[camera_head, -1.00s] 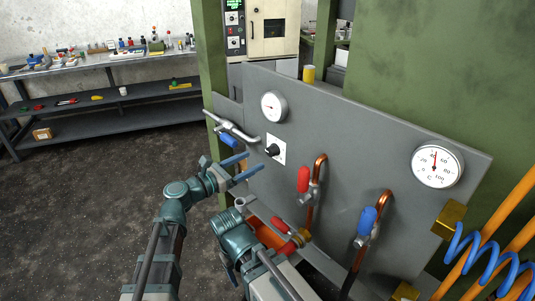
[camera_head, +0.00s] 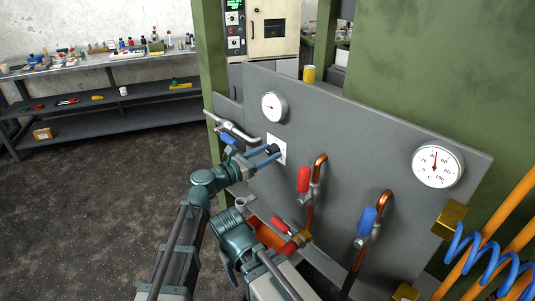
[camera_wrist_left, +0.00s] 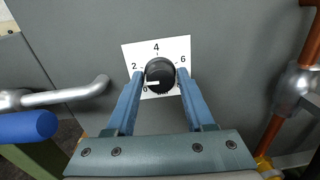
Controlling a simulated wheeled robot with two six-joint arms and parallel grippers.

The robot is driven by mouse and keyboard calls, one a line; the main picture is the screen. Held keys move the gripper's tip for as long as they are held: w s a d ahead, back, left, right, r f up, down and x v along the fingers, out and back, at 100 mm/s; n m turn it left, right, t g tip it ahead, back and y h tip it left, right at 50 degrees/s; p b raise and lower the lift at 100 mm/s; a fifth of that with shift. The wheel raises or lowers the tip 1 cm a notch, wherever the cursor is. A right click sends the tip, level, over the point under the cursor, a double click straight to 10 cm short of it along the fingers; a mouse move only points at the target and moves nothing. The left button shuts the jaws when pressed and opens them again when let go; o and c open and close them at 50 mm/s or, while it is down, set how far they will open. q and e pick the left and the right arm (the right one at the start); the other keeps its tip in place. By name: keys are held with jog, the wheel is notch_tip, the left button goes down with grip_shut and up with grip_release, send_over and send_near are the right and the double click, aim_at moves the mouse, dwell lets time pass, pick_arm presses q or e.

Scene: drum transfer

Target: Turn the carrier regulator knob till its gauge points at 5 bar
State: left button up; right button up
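The black regulator knob (camera_wrist_left: 160,75) sits on a white dial plate (camera_wrist_left: 180,50) marked 0, 2, 4, 6. Its white mark points left, near the 0. My left gripper (camera_wrist_left: 162,74) is open, its two blue fingers straddling the knob; I cannot tell whether they touch it. In the head view the left gripper (camera_head: 273,150) reaches the knob from the left and partly hides it. The small round gauge (camera_head: 273,106) above the knob has its needle pointing left; its figures are too small to read. My right arm's teal wrist (camera_head: 237,238) is low in front of the panel; its fingers are not clear.
The grey panel (camera_head: 350,135) carries a red-handled valve (camera_head: 304,180), a blue-handled valve (camera_head: 368,220) and a larger temperature gauge (camera_head: 437,165). A bent metal handle (camera_wrist_left: 75,95) lies left of the knob. Blue coiled hose (camera_head: 480,250) hangs at right.

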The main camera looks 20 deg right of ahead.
pick_arm(q)
grip_shut()
jog(key=shift+m, duration=0.4)
jog(key=m, duration=0.4)
jog(key=shift+m, duration=0.3)
jog(key=m, duration=0.5)
jog(key=shift+y+p, duration=0.3)
jog(key=shift+p, duration=0.1)
jog(key=m, duration=0.7)
jog(key=shift+s, duration=0.1)
jog(key=m, duration=0.6)
jog(key=shift+m+t, duration=0.3)
jog(key=shift+d, duration=0.1)
